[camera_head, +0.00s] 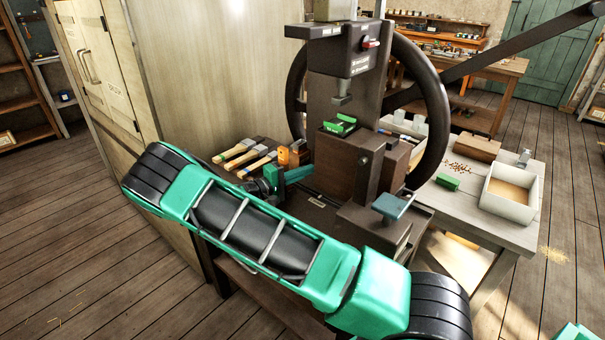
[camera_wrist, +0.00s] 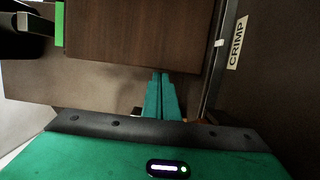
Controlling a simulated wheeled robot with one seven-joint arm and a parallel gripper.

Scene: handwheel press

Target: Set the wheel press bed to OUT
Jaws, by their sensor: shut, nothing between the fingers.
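The wheel press (camera_head: 325,110) stands in the middle of the head view, with its large dark handwheel (camera_head: 434,90) around the column. Its ram (camera_head: 343,88) hangs above a green piece lying on the brown bed block (camera_head: 338,165). My gripper (camera_head: 305,171) is shut and empty at the left side of this block. In the wrist view the teal fingers (camera_wrist: 161,92) are together and their tips reach the lower edge of a brown block (camera_wrist: 135,35); I cannot tell whether they touch it. A CRIMP label (camera_wrist: 237,43) is beside a rail on the right.
Brushes (camera_head: 240,150) lie left of the press. A grey-blue handled part (camera_head: 390,207) stands at its front right. A side table at the right holds an open tray (camera_head: 510,200) and a green block (camera_head: 447,182). A cabinet wall (camera_head: 200,70) is close on the left.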

